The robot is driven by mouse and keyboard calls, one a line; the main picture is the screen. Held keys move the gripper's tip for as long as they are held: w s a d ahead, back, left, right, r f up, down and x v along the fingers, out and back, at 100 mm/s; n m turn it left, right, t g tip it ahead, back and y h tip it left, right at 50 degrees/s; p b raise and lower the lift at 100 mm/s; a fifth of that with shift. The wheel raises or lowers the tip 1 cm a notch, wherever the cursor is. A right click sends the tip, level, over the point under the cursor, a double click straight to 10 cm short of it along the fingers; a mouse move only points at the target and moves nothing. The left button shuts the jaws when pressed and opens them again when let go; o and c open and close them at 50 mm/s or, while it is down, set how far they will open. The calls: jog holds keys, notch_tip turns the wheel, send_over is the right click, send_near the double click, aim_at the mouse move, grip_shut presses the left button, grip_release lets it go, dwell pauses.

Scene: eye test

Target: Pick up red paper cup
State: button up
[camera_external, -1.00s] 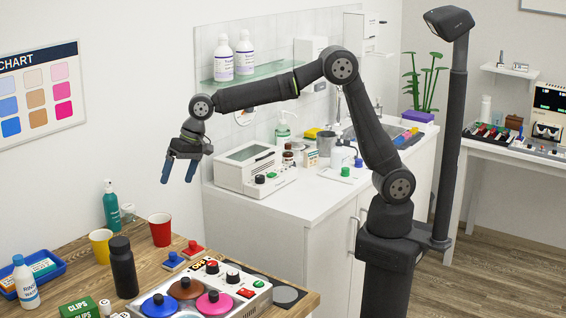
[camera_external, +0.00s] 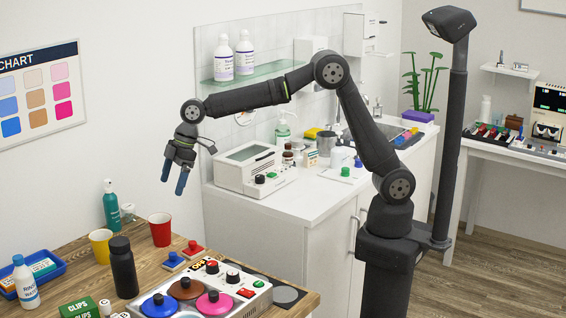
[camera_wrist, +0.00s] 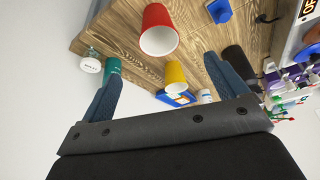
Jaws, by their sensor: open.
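The red paper cup (camera_external: 160,230) stands upright on the wooden table in the external view, near the table's back edge. In the wrist view the red cup (camera_wrist: 158,32) shows beyond my fingers, with its white inside facing the camera. My gripper (camera_external: 174,182) is above and a little to the right of the cup, apart from it, with its blue fingers pointing down. In the wrist view my gripper (camera_wrist: 168,75) is open with the two fingers wide apart and nothing held between them.
A yellow cup (camera_external: 101,246) and a black bottle (camera_external: 123,267) stand left of the red cup. A green bottle (camera_external: 111,205) is behind. Red and blue knobbed blocks (camera_external: 193,250) and a control box (camera_external: 205,291) lie to the right. A white counter (camera_external: 302,200) is behind.

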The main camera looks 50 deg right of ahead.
aim_at(160, 221)
jog(key=x, duration=1.3)
jog(key=shift+w+a+f, duration=0.2)
jog(key=shift+w+f, duration=0.05)
jog(key=c, duration=1)
jog(key=shift+c, duration=0.2)
jog(key=shift+r, duration=0.15)
